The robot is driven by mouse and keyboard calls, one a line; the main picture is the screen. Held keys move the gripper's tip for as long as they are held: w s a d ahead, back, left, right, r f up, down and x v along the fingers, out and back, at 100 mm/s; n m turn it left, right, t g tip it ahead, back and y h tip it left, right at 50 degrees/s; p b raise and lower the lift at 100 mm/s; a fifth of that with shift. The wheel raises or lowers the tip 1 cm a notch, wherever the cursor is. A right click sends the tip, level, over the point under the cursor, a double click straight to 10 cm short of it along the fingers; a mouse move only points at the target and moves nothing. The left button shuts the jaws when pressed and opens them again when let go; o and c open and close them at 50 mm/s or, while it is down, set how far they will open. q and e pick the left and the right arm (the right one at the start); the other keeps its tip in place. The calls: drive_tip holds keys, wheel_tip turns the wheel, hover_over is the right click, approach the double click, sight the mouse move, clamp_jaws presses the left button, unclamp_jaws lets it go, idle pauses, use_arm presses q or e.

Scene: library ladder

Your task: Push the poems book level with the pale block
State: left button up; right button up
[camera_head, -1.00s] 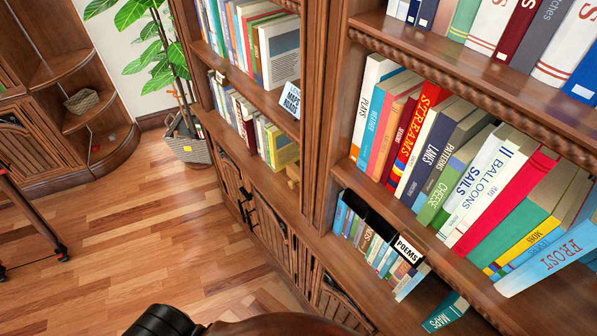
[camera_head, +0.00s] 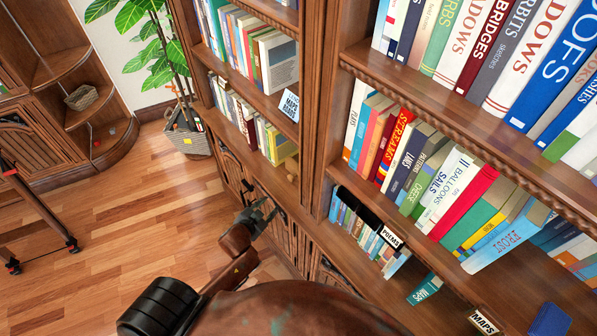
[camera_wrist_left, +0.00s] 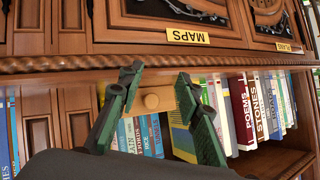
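The poems book (camera_wrist_left: 242,115) is dark red with white lettering and stands upright in a row in the left wrist view, its spine facing me. The pale block (camera_wrist_left: 153,101) is a small wooden piece with a round knob; it shows between my fingers in that view and at the row's end in the head view (camera_head: 291,164). My left gripper (camera_head: 259,216) is open and empty, in front of the cabinet doors. Its fingers also show in the left wrist view (camera_wrist_left: 158,80), apart from the books. My right gripper is not in view.
A yellow book (camera_wrist_left: 182,138) stands between the block and the poems book. A POEMS sign (camera_head: 391,237) stands on a right-hand shelf.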

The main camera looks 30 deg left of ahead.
sight(290, 179)
use_arm(q)
drive_tip(key=w+r+m+t, duration=0.1)
drive_tip(key=w, duration=0.1)
drive_tip(key=w+d+r+m+h, duration=0.1)
drive_tip(key=w, duration=0.1)
drive_tip(key=w+r+t+h, duration=0.1)
drive_tip(key=w, duration=0.1)
drive_tip(key=shift+w+d+r+m+t, duration=0.1)
drive_tip(key=shift+d+r+m+t, duration=0.1)
drive_tip(key=shift+r+m+t, duration=0.15)
drive_tip(key=shift+w, duration=0.4)
drive_tip(key=x, duration=0.7)
drive_tip(key=shift+c, duration=0.7)
clamp_jaws()
